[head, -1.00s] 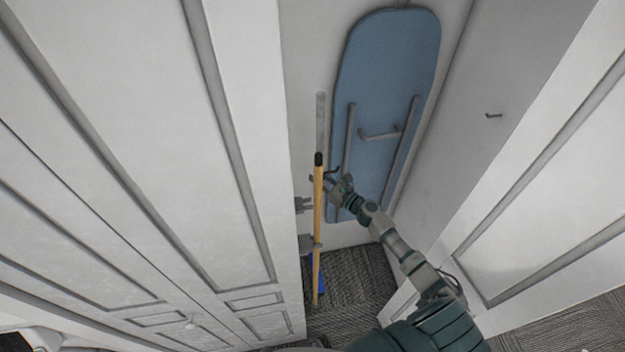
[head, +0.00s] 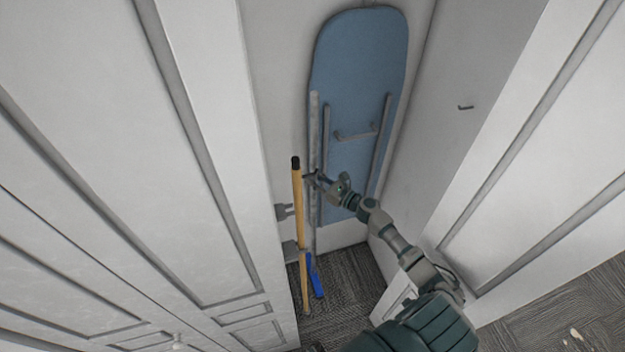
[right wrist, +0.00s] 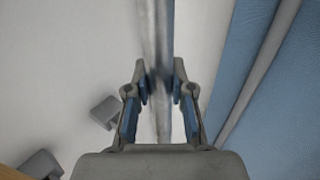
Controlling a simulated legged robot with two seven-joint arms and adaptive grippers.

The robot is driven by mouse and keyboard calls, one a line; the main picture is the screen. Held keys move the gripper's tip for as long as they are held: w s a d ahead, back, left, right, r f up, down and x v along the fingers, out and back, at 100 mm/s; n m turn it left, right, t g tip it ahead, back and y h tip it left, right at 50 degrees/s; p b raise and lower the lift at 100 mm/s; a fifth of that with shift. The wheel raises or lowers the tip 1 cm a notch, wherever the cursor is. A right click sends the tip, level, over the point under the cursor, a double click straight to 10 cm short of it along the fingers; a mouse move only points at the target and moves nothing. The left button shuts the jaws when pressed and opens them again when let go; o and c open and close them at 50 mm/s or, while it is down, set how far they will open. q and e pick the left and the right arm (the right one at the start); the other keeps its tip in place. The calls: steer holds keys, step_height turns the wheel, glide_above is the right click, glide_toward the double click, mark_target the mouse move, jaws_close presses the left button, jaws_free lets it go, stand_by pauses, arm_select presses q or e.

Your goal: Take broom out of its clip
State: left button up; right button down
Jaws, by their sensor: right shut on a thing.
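The broom appears to be the grey pole (head: 314,130) with a blue head (head: 315,278) low near the floor. It stands nearly upright just right of the wooden handle, in front of the ironing board's left edge. My right gripper (head: 314,180) is shut on the grey pole at mid-height. In the right wrist view the pole (right wrist: 162,40) runs between the two fingers (right wrist: 161,88). The grey wall clips (head: 286,211) lie left of the pole, with a visible gap; a clip also shows in the wrist view (right wrist: 104,113). My left gripper is out of view.
A wooden handle with a black top (head: 299,205) stands close left of the broom, at the clips. A blue ironing board (head: 358,80) hangs behind. A white panelled door (head: 110,130) is left, another (head: 560,150) right. A small hook (head: 466,107) is on the right wall.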

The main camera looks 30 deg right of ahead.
steer(key=shift+r, duration=0.15)
steer(key=s+a+p, duration=0.2)
steer(key=s+a, duration=0.1)
steer(key=s, duration=0.9)
steer(key=s+a+p, duration=0.3)
steer(key=s, duration=0.9)
steer(key=shift+s+a, duration=0.15)
steer(key=shift+a, duration=0.05)
stand_by(0.3)
